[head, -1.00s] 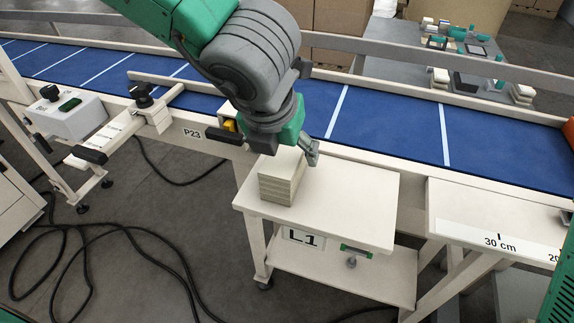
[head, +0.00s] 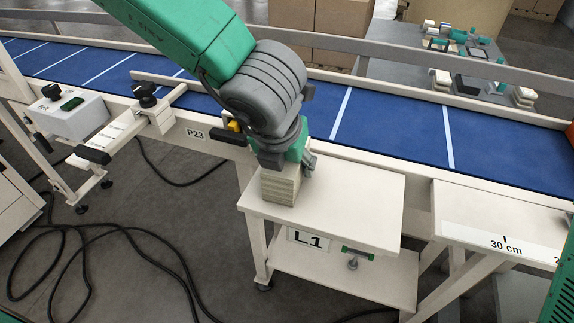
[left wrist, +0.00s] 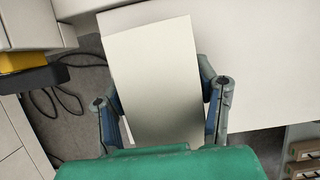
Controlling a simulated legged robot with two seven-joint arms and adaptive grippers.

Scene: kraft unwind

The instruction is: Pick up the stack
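The stack (head: 280,189) is a pale cream block of thin layers, standing upright on the left part of the white table marked L1 (head: 350,212). My left gripper (head: 285,168) is directly over it, pointing down, and hides its upper part in the head view. In the left wrist view, the stack's plain pale top (left wrist: 155,75) lies between the two fingers of my left gripper (left wrist: 160,97), one along each long side. The fingers look spread around it, with no clear grip; whether either touches is hard to tell. My right gripper is out of view.
A blue conveyor (head: 390,125) with a cream rail runs behind the table. A yellow-and-black part (head: 234,126) sits on its frame, close left of my gripper. A white ruler-marked table (head: 500,215) stands at the right. Black cables (head: 100,235) lie on the floor.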

